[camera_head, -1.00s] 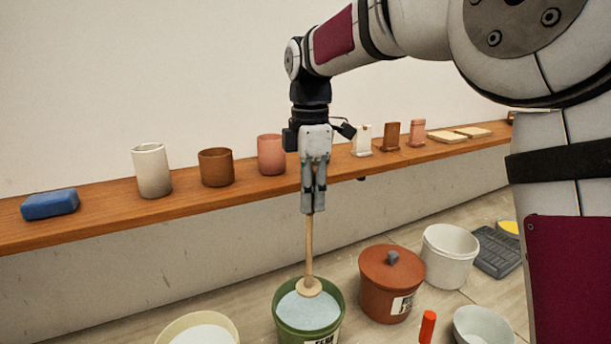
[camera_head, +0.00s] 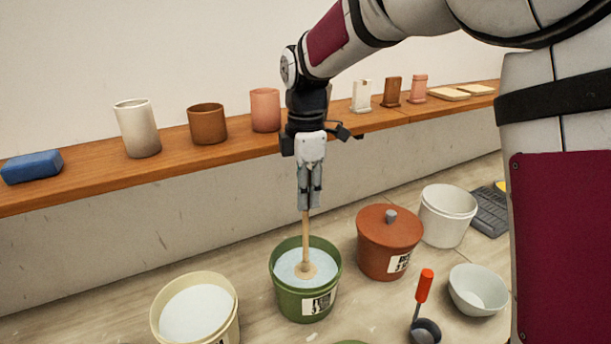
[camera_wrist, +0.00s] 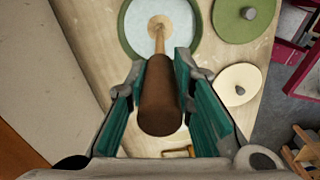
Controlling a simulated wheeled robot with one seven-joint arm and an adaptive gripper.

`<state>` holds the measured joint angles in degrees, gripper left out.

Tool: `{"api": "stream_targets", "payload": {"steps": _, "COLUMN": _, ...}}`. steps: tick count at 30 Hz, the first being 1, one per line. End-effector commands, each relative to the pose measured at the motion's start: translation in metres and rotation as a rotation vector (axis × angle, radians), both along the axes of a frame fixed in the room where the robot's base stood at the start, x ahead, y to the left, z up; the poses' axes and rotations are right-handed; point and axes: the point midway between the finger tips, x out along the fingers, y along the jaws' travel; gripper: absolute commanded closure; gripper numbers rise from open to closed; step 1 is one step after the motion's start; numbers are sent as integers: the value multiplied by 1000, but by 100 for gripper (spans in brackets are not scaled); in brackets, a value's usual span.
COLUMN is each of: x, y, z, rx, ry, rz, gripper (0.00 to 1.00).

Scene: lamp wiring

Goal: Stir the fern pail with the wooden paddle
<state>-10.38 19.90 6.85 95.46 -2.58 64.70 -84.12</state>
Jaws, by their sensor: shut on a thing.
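The fern pail (camera_head: 305,305) is green with a partly readable label and holds pale blue liquid. It stands on the worktop in the middle of the head view, and its rim (camera_wrist: 128,45) shows at the top of the wrist view. My gripper (camera_head: 309,203) is above the pail, shut on the handle of the wooden paddle (camera_head: 306,240). The paddle's dark brown grip (camera_wrist: 160,97) lies between the fingers in the wrist view. The paddle stands nearly upright, its round disc (camera_head: 306,271) inside the pail at the liquid's surface; whether part of it is under cannot be told.
A cream pail (camera_head: 163,318) of white liquid stands left of the fern pail. A shelf (camera_head: 75,193) with cups runs behind.

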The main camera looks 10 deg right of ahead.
Motion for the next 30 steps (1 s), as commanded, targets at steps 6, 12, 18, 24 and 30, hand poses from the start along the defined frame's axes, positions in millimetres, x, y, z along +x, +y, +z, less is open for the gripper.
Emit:
{"api": "stream_targets", "payload": {"steps": 6, "x": 1, "y": 0, "z": -29, "rx": -1, "ry": 1, "rz": 1, "gripper": 100}}
{"api": "stream_targets", "payload": {"steps": 12, "x": 1, "y": 0, "z": -54, "rx": -1, "ry": 1, "rz": 1, "gripper": 100}}
{"api": "stream_targets", "payload": {"steps": 18, "x": 1, "y": 0, "z": -74, "rx": -1, "ry": 0, "rz": 0, "gripper": 100}}
{"api": "stream_targets", "payload": {"steps": 24, "x": 1, "y": 0, "z": -84, "rx": 0, "ry": -2, "rz": 0, "gripper": 100}}
{"api": "stream_targets", "payload": {"steps": 30, "x": 0, "y": 0, "z": -86, "rx": 0, "ry": -2, "rz": 0, "gripper": 100}}
